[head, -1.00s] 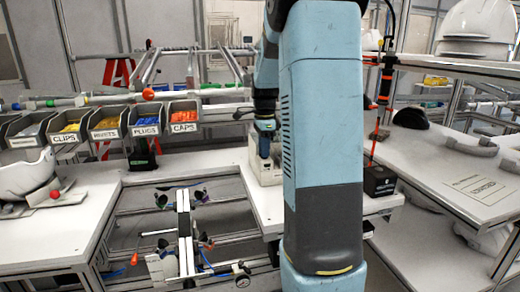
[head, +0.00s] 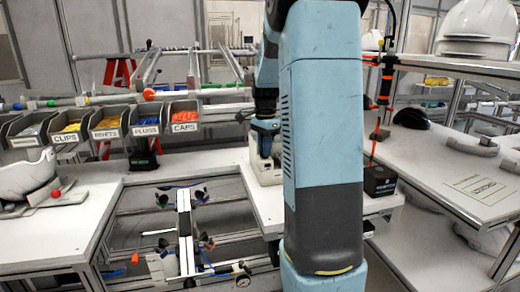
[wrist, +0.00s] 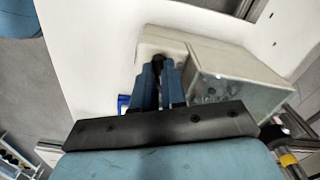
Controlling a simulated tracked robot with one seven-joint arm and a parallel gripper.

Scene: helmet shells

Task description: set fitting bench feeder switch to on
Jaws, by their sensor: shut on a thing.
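The fitting bench feeder is an off-white housing (head: 266,172) on the bench behind my arm. It also shows in the wrist view as a pale box (wrist: 235,72) with a lower rounded part (wrist: 160,38) beside it. My gripper (wrist: 159,68) points down at the lower part, its two blue fingers close together. They are shut on a small dark piece, which looks like the switch lever (wrist: 158,62). The fingers hide most of it, and its on or off position cannot be told. In the head view my gripper (head: 266,148) is at the housing, partly behind my arm.
Labelled bins (head: 103,125) stand at the back left. A metal frame with clamps (head: 185,230) is in the front middle. A dark box (head: 379,180) stands right of my arm. A white shell (head: 28,178) lies at left; white helmets (head: 478,25) are at upper right.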

